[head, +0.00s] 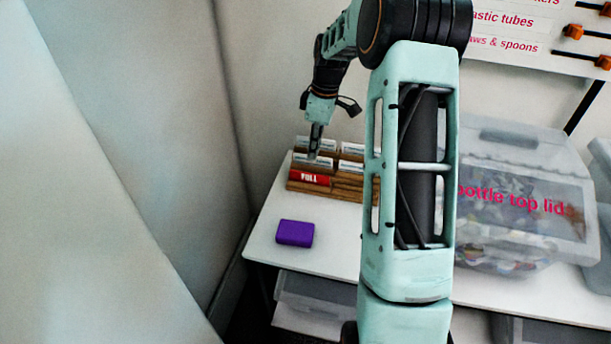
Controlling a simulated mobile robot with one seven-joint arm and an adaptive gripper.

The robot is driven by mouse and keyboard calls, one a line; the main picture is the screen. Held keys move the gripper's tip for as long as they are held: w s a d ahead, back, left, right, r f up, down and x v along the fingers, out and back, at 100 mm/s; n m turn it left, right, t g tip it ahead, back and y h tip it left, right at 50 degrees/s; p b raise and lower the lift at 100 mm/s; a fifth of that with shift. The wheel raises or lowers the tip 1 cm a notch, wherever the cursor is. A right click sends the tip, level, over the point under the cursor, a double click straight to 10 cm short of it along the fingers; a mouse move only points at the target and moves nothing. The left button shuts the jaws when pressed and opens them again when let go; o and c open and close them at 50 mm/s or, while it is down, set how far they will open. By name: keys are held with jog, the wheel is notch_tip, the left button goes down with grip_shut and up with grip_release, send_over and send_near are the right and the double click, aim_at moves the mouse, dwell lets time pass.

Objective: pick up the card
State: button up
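Several white cards (316,161) stand in rows in a wooden card holder (345,192) on the white table. A red card marked "FULL" (310,179) stands at the holder's front left. Which card the task means, I cannot tell. My gripper (314,153) points down at the left part of the holder, over or at the white cards behind the red card. Its fingers look close together, but they are too small to tell whether they are shut or hold a card. My arm hides the right part of the holder.
A purple box (295,233) lies on the white table (333,244) in front of the holder. A clear bin of bottle top lids (528,235) stands at the right. A wall (225,60) rises close on the left. The table's front left is mostly clear.

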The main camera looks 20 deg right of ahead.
aim_at(310, 174)
jog(key=f, duration=1)
jog(key=shift+w+a+p, duration=0.35)
jog(key=shift+a, duration=0.05)
grip_shut()
jog(key=shift+r, duration=0.1)
